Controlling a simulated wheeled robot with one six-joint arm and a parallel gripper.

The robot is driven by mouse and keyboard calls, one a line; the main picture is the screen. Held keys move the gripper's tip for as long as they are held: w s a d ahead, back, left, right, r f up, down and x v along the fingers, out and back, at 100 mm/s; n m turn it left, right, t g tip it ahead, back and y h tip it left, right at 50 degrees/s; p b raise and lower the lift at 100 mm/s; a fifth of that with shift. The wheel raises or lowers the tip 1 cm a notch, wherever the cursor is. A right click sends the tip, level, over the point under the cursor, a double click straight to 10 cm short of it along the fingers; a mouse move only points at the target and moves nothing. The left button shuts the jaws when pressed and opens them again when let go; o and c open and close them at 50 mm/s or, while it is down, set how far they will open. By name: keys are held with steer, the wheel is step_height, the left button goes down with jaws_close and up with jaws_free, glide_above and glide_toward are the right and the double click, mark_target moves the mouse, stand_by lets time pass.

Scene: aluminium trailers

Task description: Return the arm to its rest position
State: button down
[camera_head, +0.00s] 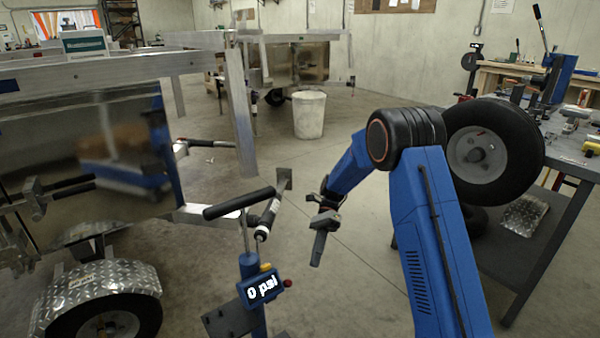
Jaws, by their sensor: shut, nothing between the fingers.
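My blue arm rises from the bottom right, bends at a black elbow joint, and reaches down and to the left. My gripper (319,240) is at its end, pointing down over open floor. It is shut and holds nothing. It is to the right of the blue pump (252,290) and apart from it.
An aluminium trailer (95,70) with a wheel (105,320) fills the left. A tire (493,150) sits by the dark workbench (560,150) at right. A white bin (309,115) stands behind on clear floor.

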steer(key=s+d+r+n+t+h, duration=0.1)
steer(key=s+d+r+n+t, duration=0.3)
steer(key=s+d+r, duration=0.4)
steer(key=s+d+r+n+t+h, duration=0.1)
steer(key=s+d+r+n+t, duration=0.25)
steer(key=s+r, duration=0.45)
steer(key=s+d+r+n+t+h, duration=0.1)
steer(key=s+d+r+n+t, duration=0.1)
steer(key=s, duration=0.6)
steer(key=s+d+r+n+t+h, duration=0.1)
steer(key=s+d+r+n+t, duration=0.1)
steer(key=s+d+n+t, duration=0.3)
steer(key=shift+s+d+r+t, duration=0.3)
steer(key=shift+s+d+t, duration=0.15)
steer(key=shift+s+d, duration=1.15)
steer(key=shift+s+a, duration=0.1)
steer(key=shift+a, duration=0.15)
